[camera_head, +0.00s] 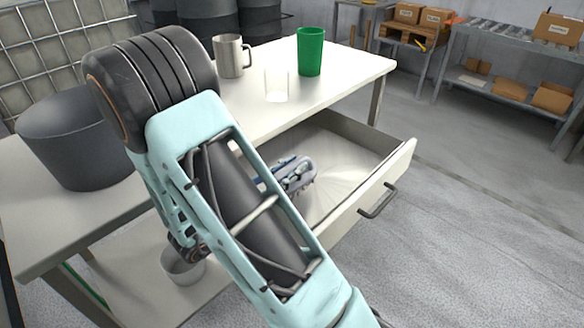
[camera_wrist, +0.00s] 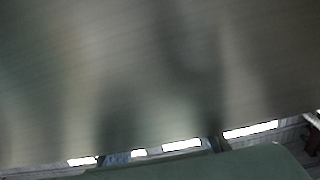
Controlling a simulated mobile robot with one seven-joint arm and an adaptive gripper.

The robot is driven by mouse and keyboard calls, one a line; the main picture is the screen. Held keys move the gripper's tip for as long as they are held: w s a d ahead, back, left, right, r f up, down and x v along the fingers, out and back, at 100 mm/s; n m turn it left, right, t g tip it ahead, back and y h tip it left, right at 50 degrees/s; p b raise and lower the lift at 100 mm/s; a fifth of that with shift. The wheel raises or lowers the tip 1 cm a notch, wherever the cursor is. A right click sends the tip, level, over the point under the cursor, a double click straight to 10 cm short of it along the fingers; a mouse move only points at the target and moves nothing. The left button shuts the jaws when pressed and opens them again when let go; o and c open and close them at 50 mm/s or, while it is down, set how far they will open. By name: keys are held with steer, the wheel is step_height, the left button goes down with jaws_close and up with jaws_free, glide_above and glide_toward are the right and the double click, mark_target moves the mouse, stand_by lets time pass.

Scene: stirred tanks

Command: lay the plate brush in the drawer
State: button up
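The open drawer (camera_head: 372,190) sticks out from the front of the white table. Inside it lies a small blue and grey thing (camera_head: 296,174) that may be the plate brush. My arm covers its left part, so I cannot be sure what it is. My arm crosses the front of the head view. My gripper's fingers cannot be made out in either view, so I cannot tell what they hold. The wrist view is mostly filled by a blurred, brushed grey surface (camera_wrist: 150,80) very close to the camera.
On the white table (camera_head: 345,72) stand a steel mug (camera_head: 229,57), a green cup (camera_head: 311,52), a clear glass (camera_head: 277,86) and a dark grey bucket (camera_head: 72,140). A steel pot (camera_head: 183,268) is below. The drawer handle (camera_head: 378,201) juts toward open floor at right.

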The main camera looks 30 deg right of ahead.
steer(key=shift+o, duration=1.3)
steer(key=shift+s+a+f, duration=0.1)
steer(key=shift+s+f, duration=0.05)
steer(key=shift+f, duration=0.6)
steer(key=shift+r, duration=0.1)
steer(key=r+p+v, duration=0.1)
steer(key=p+v, duration=0.1)
steer(key=v, duration=0.9)
steer(key=shift+a+r+p, duration=0.35)
steer(key=shift+a, duration=0.15)
